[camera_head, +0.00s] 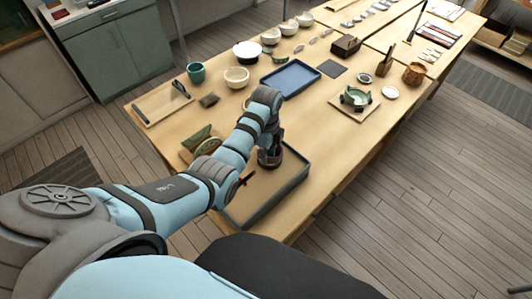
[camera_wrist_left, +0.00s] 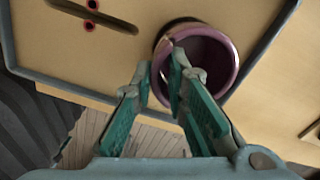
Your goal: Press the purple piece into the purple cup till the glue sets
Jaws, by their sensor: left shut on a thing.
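The purple cup (camera_wrist_left: 228,42) stands upright in the grey-rimmed tray (camera_wrist_left: 262,52), its round mouth facing the left wrist camera. My left gripper (camera_wrist_left: 161,73) straddles the cup's left wall, one finger outside and one inside. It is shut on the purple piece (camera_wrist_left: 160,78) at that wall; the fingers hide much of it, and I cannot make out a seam. In the head view the gripper (camera_head: 269,148) points down over the cup (camera_head: 272,161), largely covering it. My right gripper is in neither view.
A dark slot-like strip with two small red rings (camera_wrist_left: 91,27) lies left of the cup. Green pieces (camera_head: 197,137) stand left of my arm. A blue tray (camera_head: 290,77), white bowl (camera_head: 236,77) and board with a green vessel (camera_head: 355,97) stand farther back. Bare table lies right of the tray.

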